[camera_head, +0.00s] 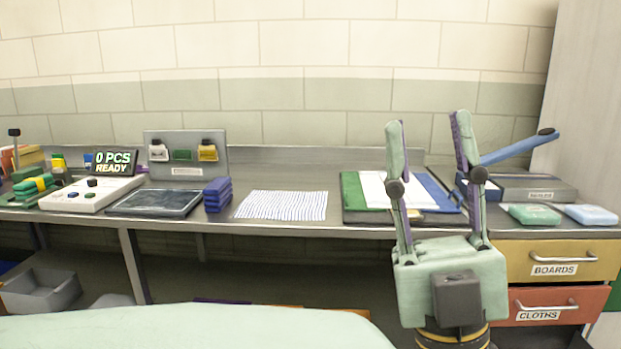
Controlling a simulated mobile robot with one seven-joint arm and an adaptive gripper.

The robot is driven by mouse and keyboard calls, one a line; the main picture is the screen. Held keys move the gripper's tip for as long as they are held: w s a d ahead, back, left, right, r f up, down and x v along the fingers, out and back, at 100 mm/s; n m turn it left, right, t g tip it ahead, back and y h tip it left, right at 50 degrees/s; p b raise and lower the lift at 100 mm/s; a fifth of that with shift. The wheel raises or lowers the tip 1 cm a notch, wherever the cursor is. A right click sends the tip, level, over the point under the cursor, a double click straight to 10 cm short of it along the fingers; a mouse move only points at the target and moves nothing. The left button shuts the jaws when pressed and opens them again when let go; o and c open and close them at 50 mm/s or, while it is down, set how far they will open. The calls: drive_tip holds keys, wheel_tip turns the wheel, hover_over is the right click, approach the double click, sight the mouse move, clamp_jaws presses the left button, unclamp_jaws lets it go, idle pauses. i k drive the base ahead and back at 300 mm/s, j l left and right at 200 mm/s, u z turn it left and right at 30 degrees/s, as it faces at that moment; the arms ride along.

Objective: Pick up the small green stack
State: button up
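A small green stack (27,197) lies at the far left end of the steel bench, with a yellow piece across its upper part. Its layers are too small to count clearly. My gripper (428,122) is at the right of the view, pointing up, with its two fingers wide apart and nothing between them. It is far to the right of the stack and appears in front of the bench.
Right of the stack are a white control box (92,194), a dark plate (155,203), a blue stack (217,195) and a striped cloth (283,205). Yellow (560,259) and red drawers (557,305) are at right.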

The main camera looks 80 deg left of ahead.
sight(31, 188)
drive_tip(key=u, duration=3.9)
drive_tip(key=i+u, duration=0.15)
drive_tip(key=i, duration=0.35)
drive_tip(key=i+u, duration=0.15)
drive_tip(key=i, duration=0.35)
drive_tip(key=i+u, duration=0.2)
drive_tip(key=i, duration=0.3)
drive_tip(key=i+l+u, duration=0.15)
drive_tip(key=i, duration=0.35)
drive_tip(key=i+l+u, duration=0.15)
drive_tip(key=i+l, duration=0.15)
drive_tip(key=i, duration=0.2)
